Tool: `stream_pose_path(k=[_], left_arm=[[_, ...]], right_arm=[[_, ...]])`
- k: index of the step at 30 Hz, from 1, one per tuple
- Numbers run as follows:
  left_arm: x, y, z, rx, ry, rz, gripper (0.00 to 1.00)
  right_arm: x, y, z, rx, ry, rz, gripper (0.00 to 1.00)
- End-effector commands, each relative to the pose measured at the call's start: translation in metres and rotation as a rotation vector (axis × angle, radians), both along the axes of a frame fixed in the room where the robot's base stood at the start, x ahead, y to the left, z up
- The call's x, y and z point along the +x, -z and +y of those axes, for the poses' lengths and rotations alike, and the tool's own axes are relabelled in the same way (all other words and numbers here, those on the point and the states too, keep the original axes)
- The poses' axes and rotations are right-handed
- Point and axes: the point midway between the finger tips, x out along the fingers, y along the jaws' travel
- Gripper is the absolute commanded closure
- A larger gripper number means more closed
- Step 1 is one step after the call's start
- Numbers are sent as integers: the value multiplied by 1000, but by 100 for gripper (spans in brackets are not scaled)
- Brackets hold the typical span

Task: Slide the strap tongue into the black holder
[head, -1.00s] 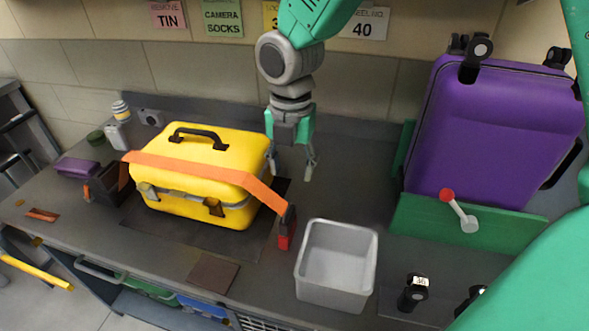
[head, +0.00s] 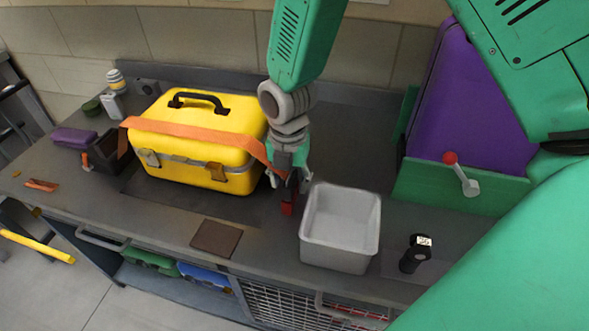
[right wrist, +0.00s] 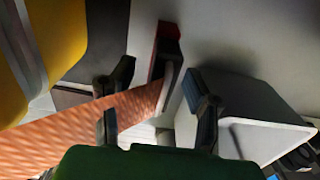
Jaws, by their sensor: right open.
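An orange strap (head: 195,130) runs over the yellow case (head: 200,150). Its right end, a dark piece with a red part (head: 288,208), hangs beside the case's right front corner. My right gripper (head: 287,186) is around this end from above, partly hiding it. In the right wrist view, my right gripper (right wrist: 158,74) is open, with the strap (right wrist: 70,135) and its black and red end (right wrist: 165,55) between the fingers; I cannot tell whether they touch. A black open holder (head: 108,157) stands left of the case. My left gripper is not in view.
A grey bin (head: 340,250) stands just right of my right gripper. A purple suitcase (head: 465,120) stands behind a green panel with a red-knobbed lever (head: 460,172). A small brown plate (head: 216,238) lies near the front edge. A black device (head: 415,254) stands right of the bin.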

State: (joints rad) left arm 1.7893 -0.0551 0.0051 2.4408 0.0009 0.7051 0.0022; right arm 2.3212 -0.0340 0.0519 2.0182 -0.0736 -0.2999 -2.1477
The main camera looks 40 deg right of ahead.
Motion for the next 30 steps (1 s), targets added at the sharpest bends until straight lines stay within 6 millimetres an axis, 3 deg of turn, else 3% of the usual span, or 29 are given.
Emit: stream_pose_path(k=[8,9,12,30], left_arm=[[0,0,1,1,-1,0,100],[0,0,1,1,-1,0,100],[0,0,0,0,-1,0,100],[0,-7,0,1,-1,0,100]], right_arm=[[0,4,-8,9,2,1,57],[0,5,-10,11,2,1,64],[0,5,-12,13,2,2,99],[0,-3,-7,6,1,0,100]])
